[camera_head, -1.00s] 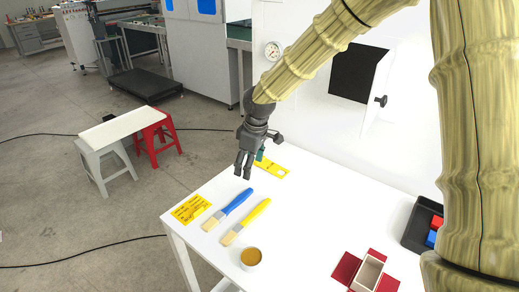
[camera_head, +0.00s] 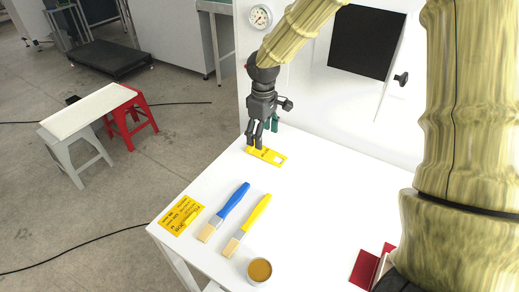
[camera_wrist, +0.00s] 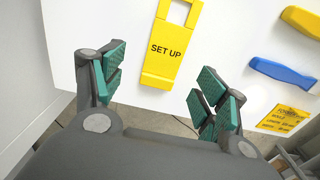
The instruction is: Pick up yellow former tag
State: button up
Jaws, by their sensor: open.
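A flat yellow tag (camera_head: 268,156) with a square cut-out lies near the table's back left edge. In the wrist view the yellow tag (camera_wrist: 172,52) reads "SET UP", its cut-out end pointing away from my fingers. My gripper (camera_head: 262,140) is open and empty above the tag's left end, hiding part of it in the head view. In the wrist view my gripper (camera_wrist: 158,92) has green-padded fingers spread wide, with the tag's near end ahead of the gap between them. I cannot tell the exact height. A yellow printed card (camera_head: 181,214) lies at the front left corner.
A blue-handled brush (camera_head: 233,200) and a yellow-handled brush (camera_head: 255,216) lie on the white table (camera_head: 320,200), near a cup of amber contents (camera_head: 260,270). A red box part (camera_head: 365,268) is at the right. A white machine wall (camera_head: 305,105) stands behind.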

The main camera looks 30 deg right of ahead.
aim_at(262, 151)
jog(key=shift+s+f, duration=0.1)
jog(key=shift+s, duration=0.1)
jog(key=shift+a+f, duration=0.15)
jog(key=shift+f, duration=0.15)
jog(key=shift+w+a+f+p, duration=0.1)
jog(key=shift+f+p, duration=0.8)
jog(key=shift+f, duration=1.4)
jog(key=c, duration=0.9)
